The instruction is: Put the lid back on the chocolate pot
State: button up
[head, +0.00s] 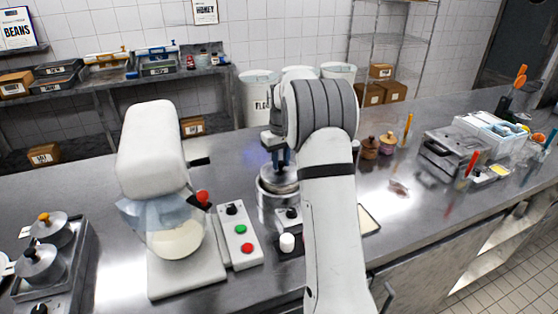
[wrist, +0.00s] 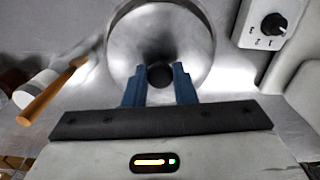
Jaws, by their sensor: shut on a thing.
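The lid (head: 286,178) is a round metal disc with a dark knob (wrist: 160,76). My gripper (head: 281,157) is shut on the knob, with a blue finger on either side of it in the wrist view (wrist: 160,88). The chocolate pot (head: 272,207) is a metal vessel right below the lid in the head view. The lid is at the pot's mouth there; I cannot tell whether it rests on the rim or hangs just above it. In the wrist view the lid (wrist: 193,45) fills the upper middle. My arm hides the pot's right side.
A white mixer (head: 152,140) with a bowl stands left of the pot. A control box (head: 239,238) with red and green buttons lies between them. Lidded pans (head: 42,262) stand at far left. Small brown jars (head: 370,147) and a grey machine (head: 448,152) stand to the right.

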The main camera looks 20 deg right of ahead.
jog(key=o, duration=1.5)
jog(key=shift+o, duration=0.2)
jog(key=shift+r, duration=0.1)
jog(key=shift+r+p, duration=2.6)
jog(key=shift+r, duration=0.85)
grip_shut()
